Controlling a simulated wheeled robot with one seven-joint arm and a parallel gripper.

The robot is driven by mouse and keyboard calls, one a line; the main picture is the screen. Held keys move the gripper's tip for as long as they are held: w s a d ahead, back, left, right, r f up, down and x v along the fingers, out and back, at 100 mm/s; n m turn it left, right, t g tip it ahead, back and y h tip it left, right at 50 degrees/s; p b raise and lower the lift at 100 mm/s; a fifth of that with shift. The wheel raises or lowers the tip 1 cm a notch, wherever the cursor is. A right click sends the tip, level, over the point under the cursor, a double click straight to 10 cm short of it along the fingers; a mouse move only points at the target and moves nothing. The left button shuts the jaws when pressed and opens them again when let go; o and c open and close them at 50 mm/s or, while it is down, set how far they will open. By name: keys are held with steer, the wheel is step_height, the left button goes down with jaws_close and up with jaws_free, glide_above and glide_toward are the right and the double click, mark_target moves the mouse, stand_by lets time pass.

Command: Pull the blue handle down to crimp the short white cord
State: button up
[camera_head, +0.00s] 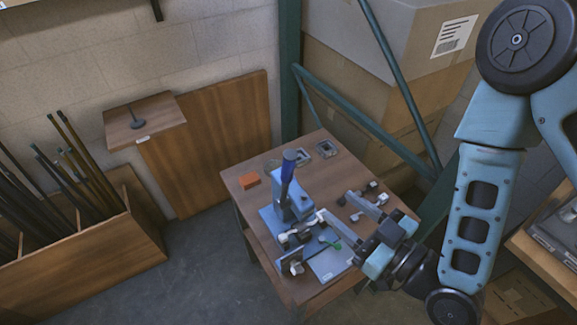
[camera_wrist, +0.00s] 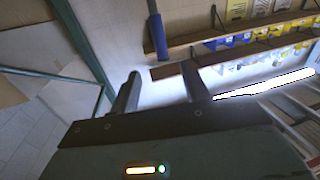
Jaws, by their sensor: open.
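The blue handle (camera_head: 288,171) stands nearly upright on top of the light-blue crimping press (camera_head: 287,205) on the small wooden table. My gripper (camera_head: 336,205) is open and empty, to the right of the press and lower than the handle's top. In the wrist view the blue handle (camera_wrist: 156,36) shows beyond and between my two open fingers (camera_wrist: 160,88), apart from them. Small white pieces (camera_head: 284,239) lie at the front of the press. I cannot tell which of them is the short white cord.
The wooden table (camera_head: 242,184) also bears an orange block (camera_head: 250,178), grey square parts (camera_head: 326,149) and small dark and white fittings near my fingers. A green rack post (camera_head: 289,70) and cardboard boxes (camera_head: 345,45) stand behind. A bin of rods (camera_head: 110,245) stands at the left.

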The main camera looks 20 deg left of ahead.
steer(key=a, duration=0.1)
steer(key=b, duration=0.8)
glide_toward(293, 168)
steer(key=x, duration=0.2)
steer(key=shift+w+a+f+b, duration=0.25)
steer(key=shift+f+b, duration=0.05)
steer(key=shift+b, duration=0.6)
steer(key=b, duration=0.2)
steer(key=shift+a+b, duration=0.15)
steer(key=shift+b, duration=0.25)
steer(key=p+x, duration=0.1)
steer(key=x, duration=0.1)
steer(key=p+x, duration=0.1)
steer(key=x, duration=0.2)
steer(key=p+x, duration=0.1)
steer(key=x, duration=0.1)
steer(key=shift+w+a+r, duration=0.15)
steer(key=shift+a+r, duration=0.1)
steer(key=shift+r, duration=0.05)
steer(key=shift+w+a+f, duration=0.1)
steer(key=shift+w+a, duration=0.2)
steer(key=shift+a, duration=0.2)
jaws_close()
